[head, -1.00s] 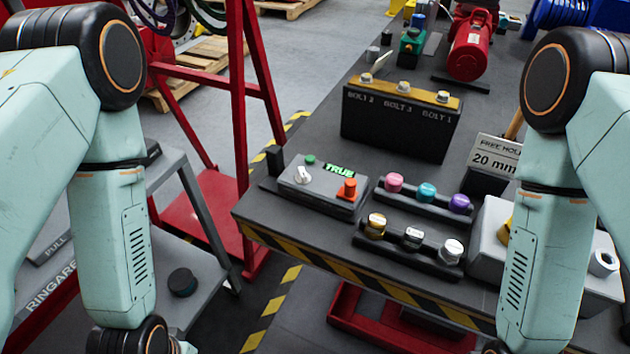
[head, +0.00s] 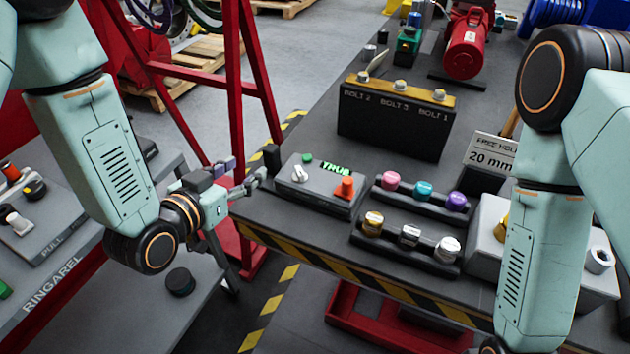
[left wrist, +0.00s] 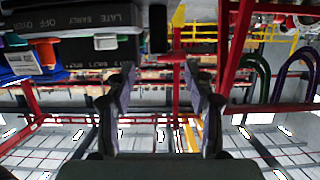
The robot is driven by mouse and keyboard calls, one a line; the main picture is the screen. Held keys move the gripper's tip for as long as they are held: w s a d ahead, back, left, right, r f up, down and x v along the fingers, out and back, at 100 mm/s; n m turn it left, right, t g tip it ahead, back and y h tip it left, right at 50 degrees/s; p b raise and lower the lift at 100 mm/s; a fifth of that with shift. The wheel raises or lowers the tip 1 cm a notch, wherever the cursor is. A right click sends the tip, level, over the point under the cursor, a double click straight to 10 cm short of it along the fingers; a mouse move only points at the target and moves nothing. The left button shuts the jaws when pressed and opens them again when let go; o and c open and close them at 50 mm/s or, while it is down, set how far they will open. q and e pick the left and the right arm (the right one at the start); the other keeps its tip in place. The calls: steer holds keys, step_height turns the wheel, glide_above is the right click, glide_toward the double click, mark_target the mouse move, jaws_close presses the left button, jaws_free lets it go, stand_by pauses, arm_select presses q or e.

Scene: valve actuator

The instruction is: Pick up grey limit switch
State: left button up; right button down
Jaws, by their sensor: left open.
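I cannot tell for sure which thing is the grey limit switch. Candidates are the grey-capped piece (head: 409,236) in the middle of the front rack, the silver-capped piece (head: 447,248) at its right end, and the small dark upright block (head: 272,158) at the bench's left corner. My left gripper (head: 248,168) is open and empty, just left of that block. In the left wrist view my left gripper (left wrist: 160,88) shows its two fingers spread, with nothing between them; a dark block (left wrist: 157,28) shows beyond. My right gripper is out of frame; only its arm shows.
A grey control box (head: 318,190) with a green TRUE display and orange button sits by the bench's left edge. Behind the front rack stands a rack with pink, teal and purple caps (head: 423,188). A black bolt box (head: 395,125) stands farther back. A red frame (head: 243,90) rises left.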

mark_target(268, 149)
arm_select(q)
steer(key=x, duration=0.4)
steer(key=shift+w+f, duration=0.15)
steer(key=shift+w, duration=0.25)
steer(key=x, duration=0.3)
steer(key=r+x, duration=0.1)
steer(key=shift+w+d+f, duration=0.15)
steer(key=shift+w+d, duration=0.1)
steer(key=shift+d, duration=0.2)
steer(key=shift+w+f, duration=0.2)
steer(key=shift+w, duration=0.25)
steer(key=shift+s+r, duration=0.15)
steer(key=shift+c, duration=1.3)
steer(key=c, duration=0.5)
jaws_close()
